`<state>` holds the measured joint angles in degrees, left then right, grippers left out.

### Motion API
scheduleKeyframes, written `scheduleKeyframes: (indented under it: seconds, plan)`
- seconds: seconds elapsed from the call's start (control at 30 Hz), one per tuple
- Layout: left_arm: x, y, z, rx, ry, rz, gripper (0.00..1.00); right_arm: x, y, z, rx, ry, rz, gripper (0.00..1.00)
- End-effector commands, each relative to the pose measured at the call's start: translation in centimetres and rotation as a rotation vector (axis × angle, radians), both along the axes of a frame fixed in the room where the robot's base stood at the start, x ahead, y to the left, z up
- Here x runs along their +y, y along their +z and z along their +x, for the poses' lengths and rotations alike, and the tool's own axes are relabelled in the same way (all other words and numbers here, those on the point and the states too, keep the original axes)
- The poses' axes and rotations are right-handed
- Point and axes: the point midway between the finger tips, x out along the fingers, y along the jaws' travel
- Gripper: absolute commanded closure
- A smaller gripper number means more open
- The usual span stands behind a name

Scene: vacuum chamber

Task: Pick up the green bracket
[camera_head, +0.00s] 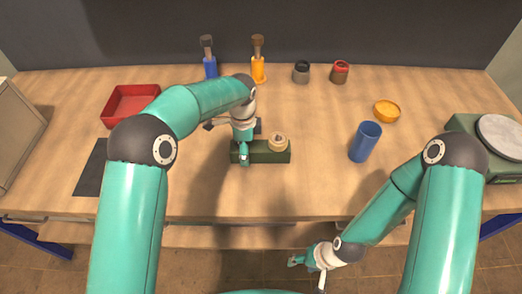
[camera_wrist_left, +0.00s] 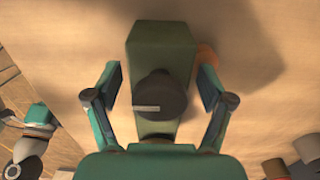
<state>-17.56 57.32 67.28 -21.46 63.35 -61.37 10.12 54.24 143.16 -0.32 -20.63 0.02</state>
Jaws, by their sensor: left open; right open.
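The green bracket (camera_head: 270,156) is a dark green block on the table's middle, near the front. In the left wrist view the bracket (camera_wrist_left: 160,45) shows as a taller block with a lower part, and a dark round piece stands over it. My left gripper (camera_head: 244,152) is over the bracket's left part in the head view. In the left wrist view its two fingers (camera_wrist_left: 160,92) are open, one on each side of the bracket, with gaps visible. Whether they reach down to its height I cannot tell. My right gripper (camera_head: 306,262) is open and empty, in front of the table's edge.
A beige round part (camera_head: 278,142) is at the bracket's right end. A red tray (camera_head: 130,104) is at left. The front right is clear.

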Motion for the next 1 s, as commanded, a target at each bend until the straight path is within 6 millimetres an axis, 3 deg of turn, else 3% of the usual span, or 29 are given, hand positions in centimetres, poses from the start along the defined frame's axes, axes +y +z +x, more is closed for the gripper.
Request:
scheduleKeyframes:
  seconds: [0.1,0.6,1.0]
  plan:
    - [0.0,0.02,0.0,0.0,0.0,0.0,0.19,0.0,-0.02,0.0,0.0,0.0,0.0,0.42]
    - [-0.03,0.07,0.02,-0.001,0.0,0.0,1.0,0.0,-0.01,-0.01,0.0,0.0,0.0,0.42]
    - [-0.11,0.58,0.13,-0.005,0.0,-0.003,1.0,0.0,-0.01,-0.01,0.0,0.0,0.0,0.42]
